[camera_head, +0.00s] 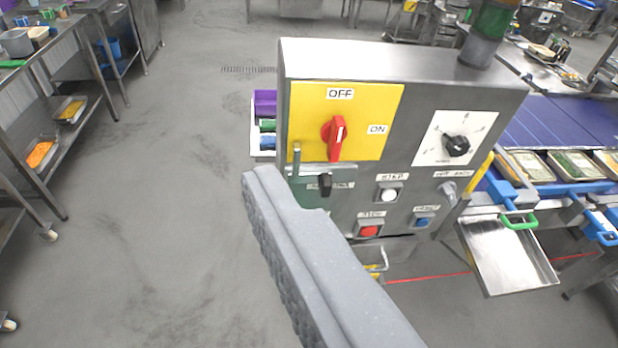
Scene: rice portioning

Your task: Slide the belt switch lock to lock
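A grey control box (400,60) carries a yellow plate (365,103) marked OFF at the top and ON at the right. The red switch handle (338,138) on it stands upright, towards OFF. Below the plate's left part is a metal slide strip (340,168) with a black knob (325,185), which looks like the switch lock; its label is partly hidden and unreadable. Contact with the box cannot be judged.
A black dial (455,146), a white button (389,195), a red button (369,231) and a blue button (422,222) are on the same panel. A blue conveyor (560,125) with filled trays and a metal tray (508,262) are at right.

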